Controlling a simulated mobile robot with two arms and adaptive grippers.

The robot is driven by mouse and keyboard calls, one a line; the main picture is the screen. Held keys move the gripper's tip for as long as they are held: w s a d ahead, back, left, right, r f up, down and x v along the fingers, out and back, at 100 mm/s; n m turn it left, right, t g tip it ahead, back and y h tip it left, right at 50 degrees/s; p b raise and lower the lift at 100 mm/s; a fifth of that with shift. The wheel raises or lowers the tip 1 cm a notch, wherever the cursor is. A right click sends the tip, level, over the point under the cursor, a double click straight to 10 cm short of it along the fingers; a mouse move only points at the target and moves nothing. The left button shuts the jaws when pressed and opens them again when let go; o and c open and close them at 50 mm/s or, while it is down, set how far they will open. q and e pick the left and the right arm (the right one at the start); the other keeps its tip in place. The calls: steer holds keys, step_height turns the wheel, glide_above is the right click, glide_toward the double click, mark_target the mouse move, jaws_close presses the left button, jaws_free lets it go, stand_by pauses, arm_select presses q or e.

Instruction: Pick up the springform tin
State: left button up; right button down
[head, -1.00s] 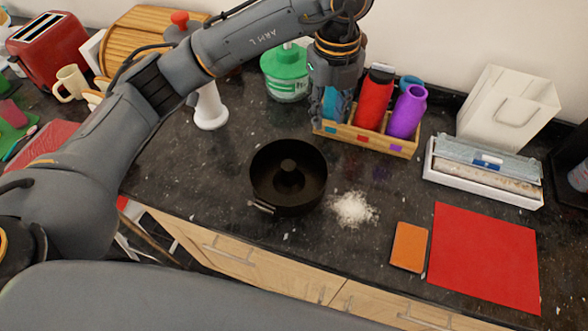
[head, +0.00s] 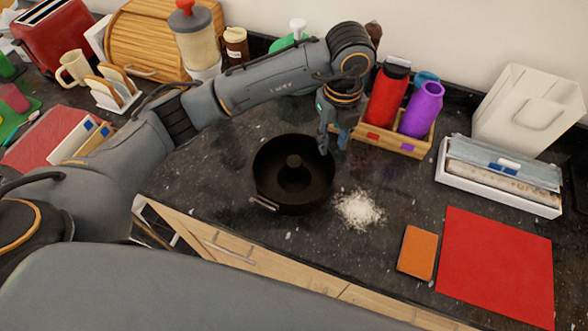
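The springform tin (head: 272,200) is a dark round pan with a raised centre tube and a metal clasp at its front left. It stands upright on the dark granite counter in the middle of the head view. My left gripper (head: 333,147) points down at the tin's back right rim. Its fingers look parted, with nothing seen between them. Whether a finger touches the rim or sits just above it, I cannot tell. My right gripper is not in view.
White powder (head: 359,210) lies right of the tin. An orange card (head: 416,252) and a red mat (head: 497,265) lie further right. A wooden bottle crate (head: 392,141) stands behind, beside a white tray (head: 500,191). The counter left of the tin is clear.

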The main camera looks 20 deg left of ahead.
mark_target(332, 156)
arm_select(q)
steer(key=f, duration=0.1)
steer(key=f+p, duration=0.1)
steer(key=f, duration=0.1)
steer(key=f+p, duration=0.1)
steer(key=shift+s+d+f, duration=0.15)
steer(key=shift+s+d, duration=0.05)
steer(key=shift+s, duration=0.1)
steer(key=shift+w+f, duration=0.1)
steer(key=shift+f, duration=0.3)
jaws_close()
steer(key=shift+r, duration=0.1)
